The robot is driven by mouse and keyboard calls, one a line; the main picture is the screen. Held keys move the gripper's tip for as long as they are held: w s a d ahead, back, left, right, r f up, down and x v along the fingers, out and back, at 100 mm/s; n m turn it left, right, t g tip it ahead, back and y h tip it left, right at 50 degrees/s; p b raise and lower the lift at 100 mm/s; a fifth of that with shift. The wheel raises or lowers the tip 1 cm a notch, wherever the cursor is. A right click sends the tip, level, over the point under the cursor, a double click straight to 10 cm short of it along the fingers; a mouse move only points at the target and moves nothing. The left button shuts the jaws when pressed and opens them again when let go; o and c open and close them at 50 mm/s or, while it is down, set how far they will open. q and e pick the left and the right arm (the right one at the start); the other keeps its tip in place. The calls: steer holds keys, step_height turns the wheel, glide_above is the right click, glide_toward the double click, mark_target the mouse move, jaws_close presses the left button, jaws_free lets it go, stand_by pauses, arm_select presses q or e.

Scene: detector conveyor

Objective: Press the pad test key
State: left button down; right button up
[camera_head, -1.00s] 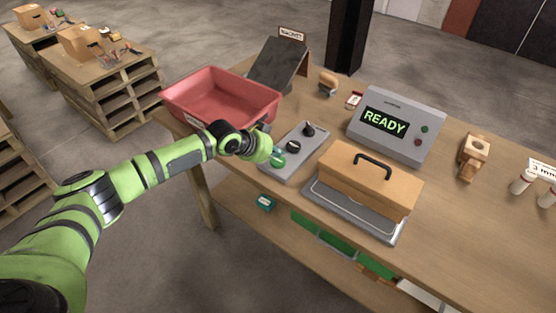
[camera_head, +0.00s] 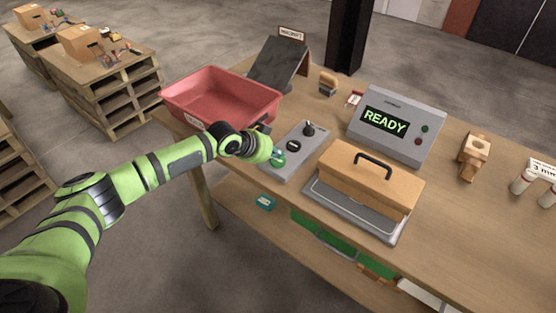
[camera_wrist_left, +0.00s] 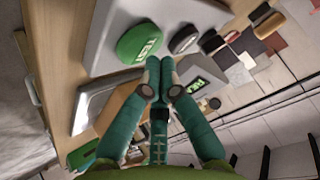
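A grey control box (camera_head: 304,158) on the table carries a green key, a black button (camera_head: 293,146) and a dark knob (camera_head: 308,129). The green key (camera_wrist_left: 139,43), with light lettering that I cannot read surely, shows in the left wrist view; the black button (camera_wrist_left: 184,39) is beside it. My left gripper (camera_head: 275,157) is at the left side of the box in the head view, partly hiding the green key. In the left wrist view, its teal fingers (camera_wrist_left: 159,72) meet at the tips, shut and empty, close to the green key; I cannot tell if they touch it. My right gripper is out of view.
A red bin (camera_head: 220,97) stands left of the box. A tan case with a black handle (camera_head: 365,178) rests on a grey plate to the right. Behind it, a grey unit (camera_head: 396,124) displays READY. Bare tabletop (camera_head: 480,225) lies further right.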

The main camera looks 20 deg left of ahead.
mark_target(276, 161)
arm_select(q)
steer(key=shift+f, duration=0.6)
stand_by(0.6)
stand_by(0.3)
steer(key=shift+r+p, duration=0.55)
steer(key=shift+r, duration=0.3)
step_height(276, 161, up, 5)
steer(key=p, duration=0.4)
stand_by(0.6)
